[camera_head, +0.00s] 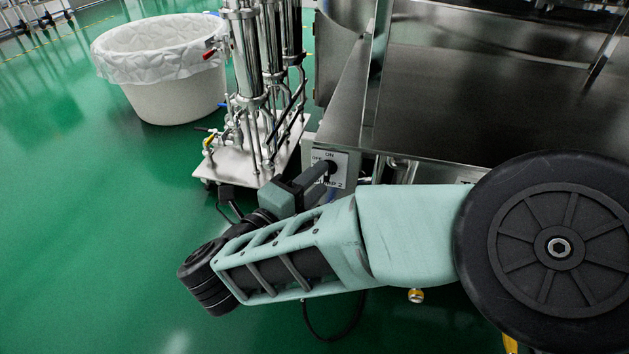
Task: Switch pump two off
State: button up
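The pump two switch panel (340,163) is a small pale plate under the edge of the steel washer table. It carries an "ON" label at its top, part of an "OFF" label at its left and part of a "PUMP 2" label below. A dark knob (331,167) sits on the plate. My gripper (322,172) reaches the knob from the lower left, its dark fingers at or touching it. The fingers overlap from this angle, so their opening and any grip on the knob cannot be told. My arm covers the lower part of the panel.
The steel table (460,100) overhangs just above and right of the panel. A wheeled cart (235,165) with steel tubes and hoses stands close left. A white lined bin (165,85) is farther back left. Green floor (80,240) is free at the left.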

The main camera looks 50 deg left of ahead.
aim_at(333, 167)
jog(key=k+j, duration=0.15)
jog(key=j, duration=0.2)
jog(key=k+j, duration=0.15)
jog(key=j, duration=0.2)
jog(key=k+j, duration=0.15)
jog(key=j, duration=0.2)
